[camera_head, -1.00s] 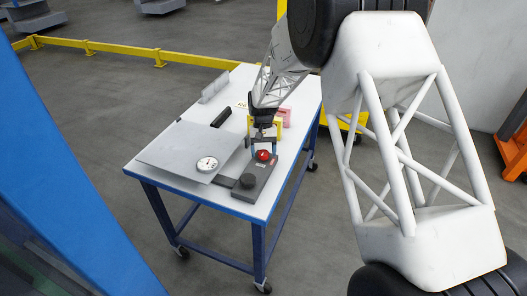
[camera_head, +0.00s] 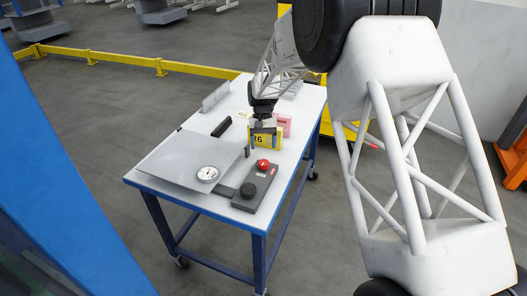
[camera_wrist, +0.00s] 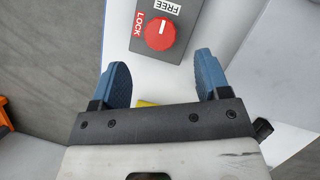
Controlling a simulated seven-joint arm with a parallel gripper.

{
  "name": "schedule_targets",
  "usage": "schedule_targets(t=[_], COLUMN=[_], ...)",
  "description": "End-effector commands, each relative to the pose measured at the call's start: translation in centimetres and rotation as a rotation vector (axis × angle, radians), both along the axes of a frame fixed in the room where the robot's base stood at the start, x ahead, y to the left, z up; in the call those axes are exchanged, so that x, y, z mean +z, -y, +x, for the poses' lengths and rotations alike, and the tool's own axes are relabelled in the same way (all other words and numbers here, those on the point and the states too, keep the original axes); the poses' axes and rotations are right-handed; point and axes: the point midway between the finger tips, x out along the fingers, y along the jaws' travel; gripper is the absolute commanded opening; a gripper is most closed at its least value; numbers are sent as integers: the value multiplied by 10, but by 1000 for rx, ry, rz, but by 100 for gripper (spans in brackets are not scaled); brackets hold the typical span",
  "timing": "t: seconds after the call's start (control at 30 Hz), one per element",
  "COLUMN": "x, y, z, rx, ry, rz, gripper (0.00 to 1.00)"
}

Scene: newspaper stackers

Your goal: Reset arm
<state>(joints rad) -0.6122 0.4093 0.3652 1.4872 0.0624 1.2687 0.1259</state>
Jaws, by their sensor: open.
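My gripper (camera_head: 263,127) hangs over the white-topped table (camera_head: 228,103), just beyond the red knob (camera_head: 262,164) in the head view. In the wrist view my gripper (camera_wrist: 161,70) shows two blue fingers spread wide with nothing between them. The red knob (camera_wrist: 160,34) lies ahead of the fingertips, apart from them, on a grey panel with LOCK and FREE labels. Its white pointer mark is visible. A yellow block (camera_head: 266,141) marked with black characters stands behind the knob, close to the fingers in the head view.
A grey plate (camera_head: 180,159) with a round white dial (camera_head: 207,174) lies left of the knob. A pink block (camera_head: 284,124) and a black bar (camera_head: 222,127) stand farther back. A yellow rail (camera_head: 120,58) runs behind the table.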

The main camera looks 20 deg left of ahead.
Motion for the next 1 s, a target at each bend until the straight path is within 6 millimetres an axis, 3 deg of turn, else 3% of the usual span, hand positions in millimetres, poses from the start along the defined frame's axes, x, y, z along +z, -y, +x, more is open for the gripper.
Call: schedule_targets(t=[0.73,1.0], x=[10,36], y=[1,30], z=[3,2], rx=[-1,-23], ry=[2,25], rz=[2,16], gripper=[70,70])
